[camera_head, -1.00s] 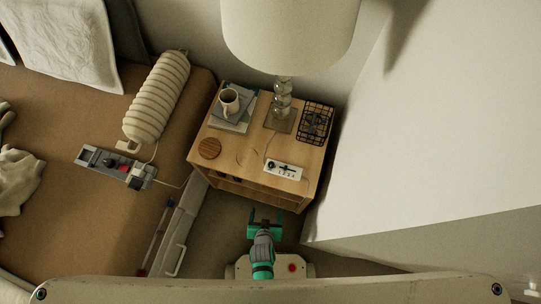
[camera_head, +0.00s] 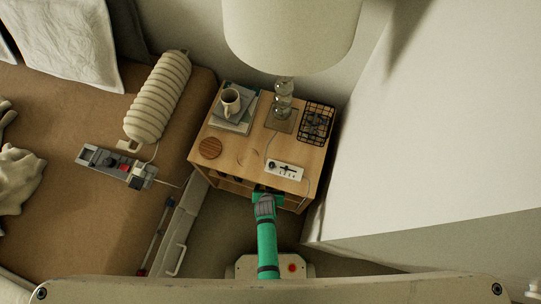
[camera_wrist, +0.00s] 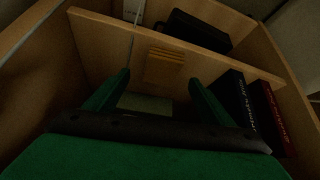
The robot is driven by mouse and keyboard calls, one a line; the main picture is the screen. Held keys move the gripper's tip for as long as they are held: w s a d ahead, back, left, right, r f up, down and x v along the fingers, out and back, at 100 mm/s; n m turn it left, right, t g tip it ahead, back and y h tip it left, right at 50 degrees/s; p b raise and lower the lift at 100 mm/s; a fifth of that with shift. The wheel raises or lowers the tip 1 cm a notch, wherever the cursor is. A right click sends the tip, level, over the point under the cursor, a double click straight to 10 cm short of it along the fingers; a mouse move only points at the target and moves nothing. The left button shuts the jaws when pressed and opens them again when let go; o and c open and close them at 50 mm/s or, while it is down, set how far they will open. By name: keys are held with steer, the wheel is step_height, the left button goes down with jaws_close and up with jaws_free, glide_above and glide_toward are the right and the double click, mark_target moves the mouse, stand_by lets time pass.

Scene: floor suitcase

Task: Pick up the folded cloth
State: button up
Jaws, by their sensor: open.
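My gripper (camera_wrist: 158,80) is open, its two green fingers spread apart inside the wooden nightstand. A small tan, layered block (camera_wrist: 164,66) shows just beyond the fingertips, centred between them. A flat pale grey-green piece (camera_wrist: 146,103) lies lower down, between the fingers. Either could be the folded cloth; the dim light does not let me tell which. Neither is gripped. In the head view, my gripper (camera_head: 266,203) is at the front of the nightstand (camera_head: 235,165), and its fingertips are hidden there.
A wooden shelf board (camera_wrist: 105,33) crosses above the fingers, with a black box (camera_wrist: 200,30) beyond it. A dark book (camera_wrist: 235,100) and a red book (camera_wrist: 272,112) stand close to the right finger. A lamp (camera_head: 290,35), mug (camera_head: 230,101) and power strip (camera_head: 284,170) stand on top.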

steer(key=shift+w+f, duration=0.3)
steer(key=shift+w, duration=0.35)
steer(key=shift+x, duration=2.2)
steer(key=c, duration=1.1)
